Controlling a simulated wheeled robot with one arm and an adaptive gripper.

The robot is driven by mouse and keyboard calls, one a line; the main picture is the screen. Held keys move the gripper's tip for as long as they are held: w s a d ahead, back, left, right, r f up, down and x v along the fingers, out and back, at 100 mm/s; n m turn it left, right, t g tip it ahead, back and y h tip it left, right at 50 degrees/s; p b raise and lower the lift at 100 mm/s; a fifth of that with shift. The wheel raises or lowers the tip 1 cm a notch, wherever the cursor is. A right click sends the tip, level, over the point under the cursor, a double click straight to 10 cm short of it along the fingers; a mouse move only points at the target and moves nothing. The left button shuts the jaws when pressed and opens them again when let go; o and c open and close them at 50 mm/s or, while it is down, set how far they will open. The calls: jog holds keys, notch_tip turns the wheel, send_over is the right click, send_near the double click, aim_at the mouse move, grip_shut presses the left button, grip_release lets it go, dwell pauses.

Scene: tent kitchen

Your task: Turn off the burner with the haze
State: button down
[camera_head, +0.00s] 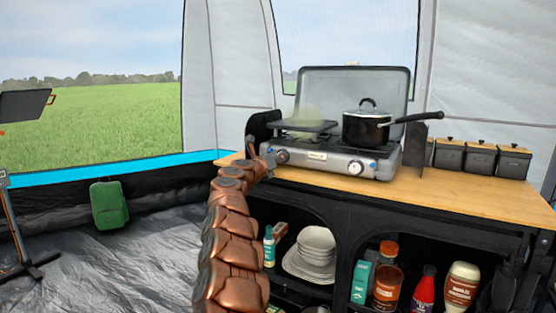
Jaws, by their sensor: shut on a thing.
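The camping stove (330,162) stands on the wooden counter with its lid raised. A faint yellow-green haze (303,116) hangs over its left burner, above a dark flat plate. The left knob (282,156) is on the stove's front, below the haze. The right knob (355,167) is under the black pot (365,130), which sits on the right burner. My gripper (270,158) is at the left knob, shut on it; the fingers are small and partly hidden by my arm.
The wooden counter (450,190) holds several dark canisters (482,160) at right. The pot's handle (418,117) sticks out to the right. A green case (109,205) stands by the tent wall.

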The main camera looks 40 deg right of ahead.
jog(key=c, duration=0.8)
grip_release()
jog(key=shift+o, duration=0.2)
